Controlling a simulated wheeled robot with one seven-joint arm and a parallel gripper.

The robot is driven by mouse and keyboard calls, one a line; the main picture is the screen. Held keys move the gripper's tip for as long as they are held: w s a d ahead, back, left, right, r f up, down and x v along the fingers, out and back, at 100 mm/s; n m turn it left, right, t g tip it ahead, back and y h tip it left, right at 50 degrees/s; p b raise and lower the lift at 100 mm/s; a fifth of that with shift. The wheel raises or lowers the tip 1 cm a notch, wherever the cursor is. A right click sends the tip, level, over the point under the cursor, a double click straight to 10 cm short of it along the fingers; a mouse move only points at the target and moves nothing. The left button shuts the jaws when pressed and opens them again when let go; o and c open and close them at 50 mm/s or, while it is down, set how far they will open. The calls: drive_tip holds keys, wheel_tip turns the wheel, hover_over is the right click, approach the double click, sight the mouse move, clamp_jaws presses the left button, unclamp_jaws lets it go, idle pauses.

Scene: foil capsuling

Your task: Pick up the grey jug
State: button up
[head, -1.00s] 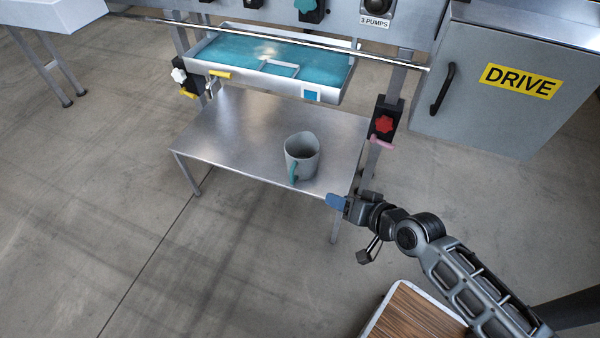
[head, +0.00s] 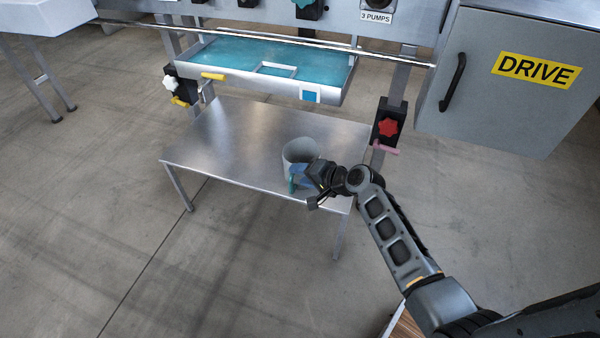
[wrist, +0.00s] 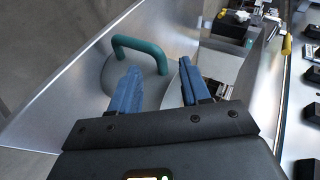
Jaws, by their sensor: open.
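The grey jug (head: 298,150) stands upright on the low metal table, close to its front edge. Its teal handle (head: 292,184) faces the front and is partly covered by my gripper in the head view. My gripper (head: 302,176) is at the jug's front right side, its blue fingers by the handle. In the wrist view the handle (wrist: 143,47) arches just beyond the fingertips, one end of it showing in the gap between them. My gripper (wrist: 160,75) is open there, with the grey jug body behind the fingers. I cannot tell whether the fingers touch the jug.
The metal table (head: 225,145) is bare left of the jug. Above its back hangs a tray with a teal surface (head: 240,62). A red knob (head: 387,128) on a post stands right of the table, and a grey DRIVE cabinet (head: 490,110) is farther right.

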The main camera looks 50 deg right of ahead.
drive_tip(key=x, duration=0.2)
drive_tip(key=shift+w+f, duration=0.15)
drive_tip(key=shift+w, duration=0.15)
drive_tip(key=shift+c, duration=0.3)
clamp_jaws()
